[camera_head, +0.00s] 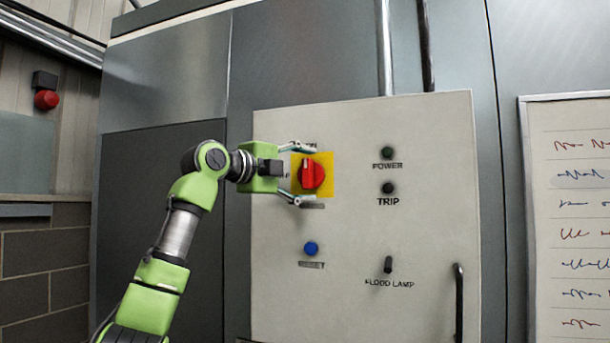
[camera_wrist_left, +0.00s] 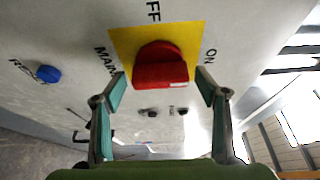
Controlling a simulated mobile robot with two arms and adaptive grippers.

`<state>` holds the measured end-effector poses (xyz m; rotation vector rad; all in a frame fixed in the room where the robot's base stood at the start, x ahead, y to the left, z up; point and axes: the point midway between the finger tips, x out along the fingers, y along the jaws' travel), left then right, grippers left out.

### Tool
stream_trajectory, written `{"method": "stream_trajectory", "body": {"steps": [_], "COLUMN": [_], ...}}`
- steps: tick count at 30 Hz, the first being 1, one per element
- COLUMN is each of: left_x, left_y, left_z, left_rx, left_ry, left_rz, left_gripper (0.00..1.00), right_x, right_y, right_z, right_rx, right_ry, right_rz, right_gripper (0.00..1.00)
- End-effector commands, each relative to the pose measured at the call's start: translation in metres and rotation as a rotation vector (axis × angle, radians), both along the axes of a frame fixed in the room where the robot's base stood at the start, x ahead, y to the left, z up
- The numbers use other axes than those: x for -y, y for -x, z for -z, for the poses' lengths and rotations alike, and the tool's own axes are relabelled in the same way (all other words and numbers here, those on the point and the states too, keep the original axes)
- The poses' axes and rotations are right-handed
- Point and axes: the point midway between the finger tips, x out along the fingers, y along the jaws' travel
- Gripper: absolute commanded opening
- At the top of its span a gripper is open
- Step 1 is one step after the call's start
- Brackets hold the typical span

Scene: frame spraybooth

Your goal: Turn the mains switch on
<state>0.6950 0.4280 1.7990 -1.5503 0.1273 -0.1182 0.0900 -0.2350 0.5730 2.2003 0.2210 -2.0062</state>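The mains switch is a red knob (camera_head: 313,174) on a yellow plate (camera_head: 328,182) on the pale panel. Its raised handle looks roughly upright in the head view, toward the ON label above; OFF is to the left, partly hidden by my gripper. My left gripper (camera_head: 303,176) is open, one finger above the knob and one below. In the left wrist view the red knob (camera_wrist_left: 160,66) sits between the spread fingers, with a visible gap on each side. The ON label is to the right there. My right gripper is not in view.
The panel also carries a POWER lamp (camera_head: 387,153) and TRIP lamp (camera_head: 388,188), both dark, a blue RESET button (camera_head: 311,248), a FLOOD LAMP toggle (camera_head: 388,265) and a black handle (camera_head: 459,303). A whiteboard (camera_head: 575,200) stands right; a red button (camera_head: 47,99) is far left.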

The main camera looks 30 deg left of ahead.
Motion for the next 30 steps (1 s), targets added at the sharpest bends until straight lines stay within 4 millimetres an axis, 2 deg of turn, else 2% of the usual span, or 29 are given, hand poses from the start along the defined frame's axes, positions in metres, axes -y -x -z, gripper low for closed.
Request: {"method": "stream_trajectory", "body": {"steps": [8,11,21,25,30], "left_x": [-0.003,-0.005,-0.015,-0.018,-0.018], "left_y": [0.008,0.022,0.092,0.109,0.118], "left_z": [0.000,0.000,-0.001,0.000,0.000], "left_rx": [0.002,0.002,0.001,0.000,-0.001], "left_ry": [0.002,0.000,-0.002,0.000,0.000], "left_rz": [-0.001,-0.001,-0.003,-0.002,0.001], "left_gripper": [0.67,0.67,0.67,0.67,0.67], "right_x": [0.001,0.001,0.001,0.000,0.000], "right_y": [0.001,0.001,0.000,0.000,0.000], "right_z": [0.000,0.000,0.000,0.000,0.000], "right_rx": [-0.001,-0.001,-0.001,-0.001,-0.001], "right_ry": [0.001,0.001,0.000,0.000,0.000], "right_rz": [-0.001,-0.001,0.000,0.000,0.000], "right_gripper": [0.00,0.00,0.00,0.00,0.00]}}
